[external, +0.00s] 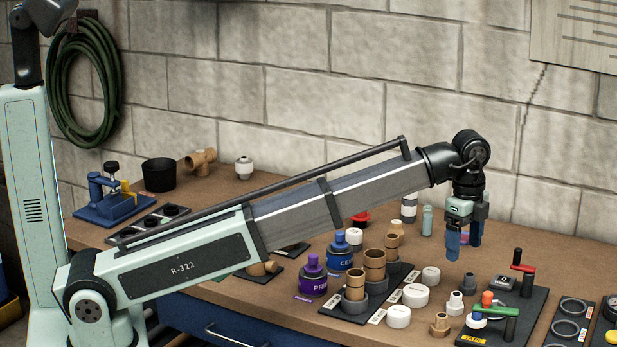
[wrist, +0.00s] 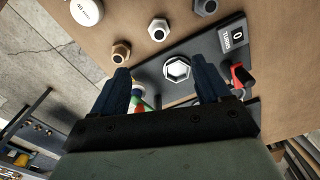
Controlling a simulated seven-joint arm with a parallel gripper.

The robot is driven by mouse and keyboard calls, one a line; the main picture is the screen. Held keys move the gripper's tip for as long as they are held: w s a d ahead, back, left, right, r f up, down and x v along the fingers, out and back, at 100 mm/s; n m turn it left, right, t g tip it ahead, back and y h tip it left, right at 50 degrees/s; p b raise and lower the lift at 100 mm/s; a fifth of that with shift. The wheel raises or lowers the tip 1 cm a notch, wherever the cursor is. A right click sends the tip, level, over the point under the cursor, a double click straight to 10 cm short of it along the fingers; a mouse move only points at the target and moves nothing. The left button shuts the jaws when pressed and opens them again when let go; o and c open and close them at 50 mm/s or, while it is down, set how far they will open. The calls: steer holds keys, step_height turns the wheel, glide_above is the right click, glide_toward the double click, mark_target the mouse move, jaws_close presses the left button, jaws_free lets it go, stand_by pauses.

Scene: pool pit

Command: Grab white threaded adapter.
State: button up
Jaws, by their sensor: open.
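A white threaded adapter (external: 455,303) stands upright on the brown bench, left of a black mat. It also shows in the wrist view (wrist: 158,28), with a hex collar and open bore, beyond my fingertips. A tan threaded fitting (external: 440,325) and a grey one (external: 468,284) stand on either side of it. My gripper (external: 464,251) is open and points down above these fittings. In the wrist view my fingers (wrist: 163,72) are apart with nothing held. A white hex-shaped piece (wrist: 177,69) on the black mat appears between and beyond the fingertips.
The black mat (external: 530,315) carries a red-handled valve (external: 522,260) and a green-handled one (external: 497,309), rising beside my gripper. White caps (external: 415,295), brown couplings (external: 375,265) and purple and blue cans stand left. Grey rings (external: 566,328) lie right.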

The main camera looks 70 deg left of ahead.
steer(key=m, duration=0.4)
glide_above(457, 294)
steer(key=f, duration=0.8)
steer(key=shift+s+d+f, duration=0.2)
steer(key=shift+s, duration=0.15)
steer(key=shift+w+a+f, duration=0.1)
steer(key=shift+w+f, duration=0.05)
steer(key=shift+f, duration=1.25)
steer(key=shift+w+a+f, duration=0.1)
steer(key=shift+w+f, duration=0.05)
steer(key=shift+f, duration=1.2)
steer(key=c, duration=1.1)
